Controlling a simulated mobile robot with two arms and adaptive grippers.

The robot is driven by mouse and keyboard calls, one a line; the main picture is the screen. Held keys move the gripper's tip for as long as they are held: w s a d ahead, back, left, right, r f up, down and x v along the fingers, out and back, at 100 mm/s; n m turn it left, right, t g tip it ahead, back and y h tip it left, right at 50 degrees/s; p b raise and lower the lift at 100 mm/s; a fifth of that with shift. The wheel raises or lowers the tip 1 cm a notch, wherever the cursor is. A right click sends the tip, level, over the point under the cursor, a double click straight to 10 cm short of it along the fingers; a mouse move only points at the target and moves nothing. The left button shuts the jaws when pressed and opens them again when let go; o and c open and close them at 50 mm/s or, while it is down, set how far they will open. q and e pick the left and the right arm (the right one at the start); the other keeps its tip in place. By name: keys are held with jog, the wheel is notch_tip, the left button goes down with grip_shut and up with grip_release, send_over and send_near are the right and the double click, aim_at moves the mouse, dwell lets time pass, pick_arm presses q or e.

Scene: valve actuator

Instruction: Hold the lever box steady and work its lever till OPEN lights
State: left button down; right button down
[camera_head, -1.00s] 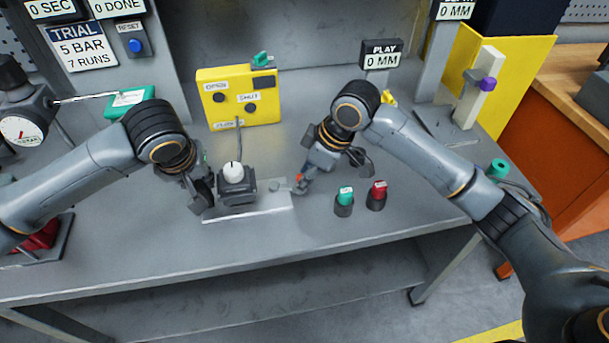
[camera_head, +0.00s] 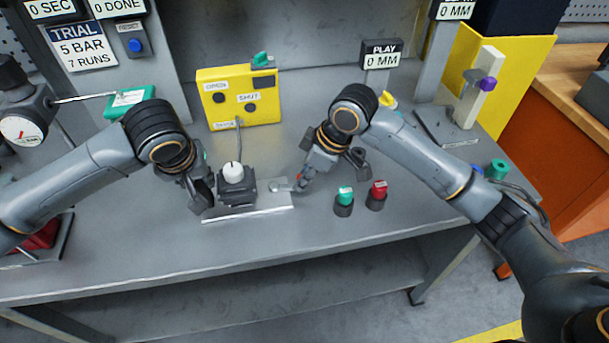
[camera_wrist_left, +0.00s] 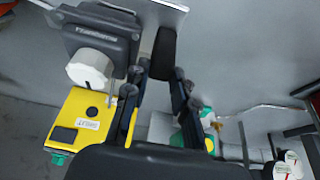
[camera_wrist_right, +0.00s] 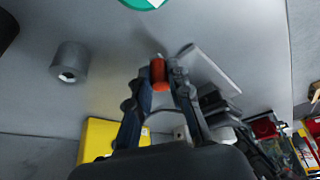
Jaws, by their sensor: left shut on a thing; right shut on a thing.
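The lever box (camera_head: 236,190), dark with a white dial on top, sits upright on a pale metal plate (camera_head: 215,217). The lever's red-orange grip (camera_wrist_right: 159,74) is between the fingertips of my right gripper (camera_wrist_right: 164,72), right of the box. My right gripper also shows in the head view (camera_head: 300,184), partly hiding the lever. The yellow indicator box (camera_head: 218,112) behind has OPEN and SHUT lamps; both look dark.
A green button (camera_head: 345,195) and a red button (camera_head: 378,191) stand right of my right gripper. A cable runs from the lever box to the yellow box. A gauge (camera_head: 20,128) stands at the left.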

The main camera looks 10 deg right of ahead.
jog(key=shift+s, duration=0.1)
jog(key=s+m, duration=0.1)
jog(key=s+a+m+t, duration=0.1)
jog(key=m, duration=0.1)
jog(key=shift+m+h, duration=0.3)
jog(key=shift+h, duration=0.1)
jog(key=a+m, duration=0.1)
jog(key=s+m+t+h, duration=0.1)
jog(key=m, duration=0.1)
jog(key=shift+s+a+m, duration=0.25)
jog(key=shift+a+m, duration=0.05)
jog(key=shift+a, duration=0.05)
jog(key=a+m, duration=0.1)
jog(key=s+a+m+h, duration=0.1)
jog(key=m, duration=0.1)
jog(key=shift+m, duration=0.3)
jog(key=shift+s+a+m+h, duration=0.1)
jog(key=shift+a+m+h, duration=0.4)
jog(key=shift+m, duration=0.4)
jog(key=shift+s+a+m+h, duration=0.1)
jog(key=shift+a+m+h, duration=0.35)
jog(key=shift+m, duration=0.45)
jog(key=c, duration=1.2)
grip_release()
